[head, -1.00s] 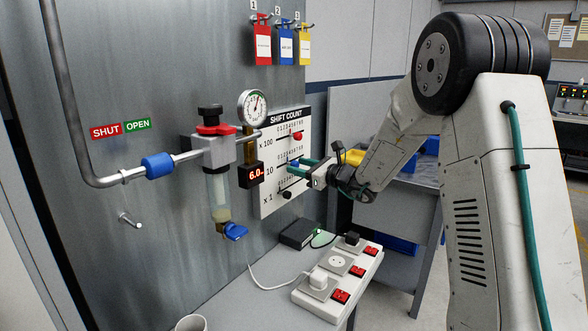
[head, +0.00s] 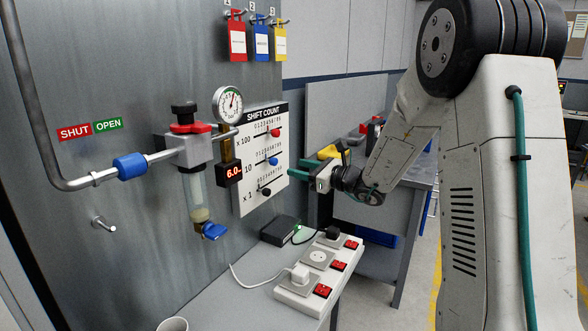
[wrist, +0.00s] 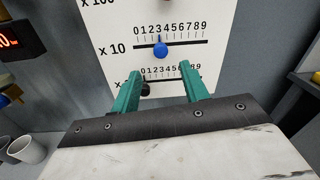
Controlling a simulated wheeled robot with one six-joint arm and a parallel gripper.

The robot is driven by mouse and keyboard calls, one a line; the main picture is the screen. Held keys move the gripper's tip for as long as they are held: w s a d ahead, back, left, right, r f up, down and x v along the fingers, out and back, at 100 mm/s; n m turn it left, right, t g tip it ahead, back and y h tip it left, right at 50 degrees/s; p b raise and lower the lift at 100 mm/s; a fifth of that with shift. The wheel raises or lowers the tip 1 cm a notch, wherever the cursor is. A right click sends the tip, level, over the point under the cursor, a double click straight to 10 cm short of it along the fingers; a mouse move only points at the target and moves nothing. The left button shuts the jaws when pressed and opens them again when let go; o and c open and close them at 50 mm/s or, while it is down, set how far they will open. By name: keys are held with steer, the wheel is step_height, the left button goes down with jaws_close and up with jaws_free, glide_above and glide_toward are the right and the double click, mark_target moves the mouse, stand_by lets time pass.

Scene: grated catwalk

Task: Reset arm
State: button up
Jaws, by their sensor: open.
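My gripper (wrist: 160,78) is open, with two green fingers spread apart and nothing between them. In the head view my gripper (head: 300,184) stands in front of the lower right part of the white shift count board (head: 244,196). The board has three slider rows. The red knob (head: 276,133) is on the x100 row, the blue knob (head: 273,161) on the x10 row and the black knob (head: 265,192) on the x1 row. In the wrist view the blue knob (wrist: 161,50) lies beyond the fingertips, apart from them. The left finger partly hides the x1 row.
A white power strip (head: 290,298) with red switches and a black box (head: 279,231) lie on the ledge below. A pressure gauge (head: 228,103) and filter unit (head: 187,150) are left of the board. Red, blue and yellow tags (head: 260,42) hang above. A cup (head: 172,324) stands at front.

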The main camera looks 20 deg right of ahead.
steer(key=s+a+f+n+g, duration=0.1)
steer(key=s+a+n+g, duration=0.4)
steer(key=s, duration=0.3)
steer(key=s+a+f+n+g, duration=0.2)
steer(key=s+a+n+g, duration=0.15)
steer(key=s+n, duration=0.35)
steer(key=s+a+f+n+g, duration=0.1)
steer(key=s+a+n+g, duration=0.35)
steer(key=s, duration=0.45)
steer(key=s+d+r+n+h, duration=0.1)
steer(key=s+n+h, duration=0.2)
steer(key=s, duration=0.3)
steer(key=s+d+r+n+h, duration=0.1)
steer(key=s+d+n+h, duration=0.1)
steer(key=s, duration=0.5)
steer(key=s+d+r+n+h, duration=0.1)
steer(key=s+d+n+h, duration=0.1)
steer(key=s+n+h, duration=0.2)
steer(key=shift+s+d+r+n+g+h, duration=0.2)
steer(key=shift+s+d+n+g+h, duration=0.15)
steer(key=shift+s+n, duration=0.8)
